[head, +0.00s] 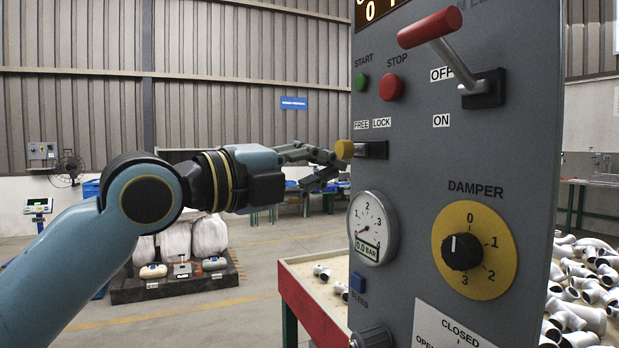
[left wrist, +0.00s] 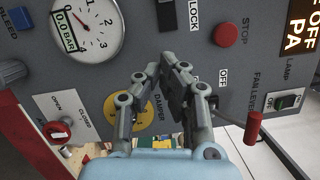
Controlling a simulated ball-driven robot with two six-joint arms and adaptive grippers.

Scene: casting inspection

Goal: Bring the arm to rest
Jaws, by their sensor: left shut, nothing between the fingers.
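My left arm comes in from the left in the head view. Its gripper (head: 336,160) is shut and empty in front of the left edge of a grey control panel (head: 420,180). In the left wrist view the gripper (left wrist: 163,70) is seen against the panel face, partly covering the yellow damper plate (left wrist: 145,108). My right gripper is not in view.
A red-handled lever (head: 430,27) sticks out of the panel by OFF. A gauge (head: 372,228) and a damper dial (head: 462,252) sit lower. A red-edged table (head: 310,305) stands behind, with white pipe castings (head: 585,285) at right.

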